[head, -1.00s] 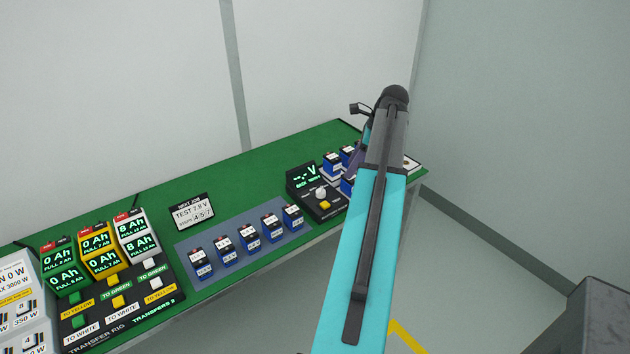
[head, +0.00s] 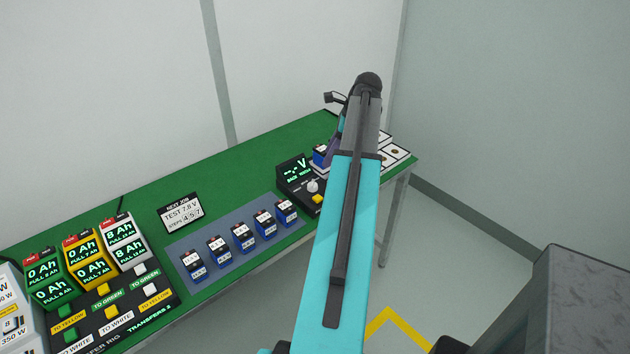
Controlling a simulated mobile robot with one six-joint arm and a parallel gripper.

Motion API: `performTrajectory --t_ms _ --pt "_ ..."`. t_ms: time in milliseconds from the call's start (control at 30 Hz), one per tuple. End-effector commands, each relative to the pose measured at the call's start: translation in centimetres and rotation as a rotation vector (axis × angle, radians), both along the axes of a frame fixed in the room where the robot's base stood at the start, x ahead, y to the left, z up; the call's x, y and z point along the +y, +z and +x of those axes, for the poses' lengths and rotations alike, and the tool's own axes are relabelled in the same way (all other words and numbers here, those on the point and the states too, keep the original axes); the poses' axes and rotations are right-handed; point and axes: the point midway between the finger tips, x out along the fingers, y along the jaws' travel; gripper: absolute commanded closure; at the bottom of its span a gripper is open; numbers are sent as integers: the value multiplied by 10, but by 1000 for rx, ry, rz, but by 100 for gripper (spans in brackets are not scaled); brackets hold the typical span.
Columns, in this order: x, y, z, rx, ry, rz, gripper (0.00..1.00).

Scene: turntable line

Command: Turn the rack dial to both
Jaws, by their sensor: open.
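The rack tester (head: 296,170) stands toward the right end of the green bench, with a dark screen showing a green "-.-V". Its round pale dial (head: 312,187) is on the sloped front panel, with a yellow button (head: 318,198) below it. The dial's setting is too small to read. One blue battery (head: 320,154) shows behind the tester; the rest of the rack there is hidden by my arm. My arm reaches over the bench's right end. My gripper's fingers are mostly hidden behind the arm; a small dark part juts out left of the wrist.
Several blue batteries (head: 241,237) stand on a grey-blue mat (head: 180,256) in front. A "TEST 7.8 V" card (head: 181,213) stands behind them. The transfer rig (head: 100,318) is at left. White marked plates (head: 398,154) lie at the right end. A grey block (head: 585,300) is at lower right.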

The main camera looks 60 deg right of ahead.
Motion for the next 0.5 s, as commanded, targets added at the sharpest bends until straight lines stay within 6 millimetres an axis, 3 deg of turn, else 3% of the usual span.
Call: performTrajectory --t_ms 500 --pt "7 -45 16 1 -1 2 53"
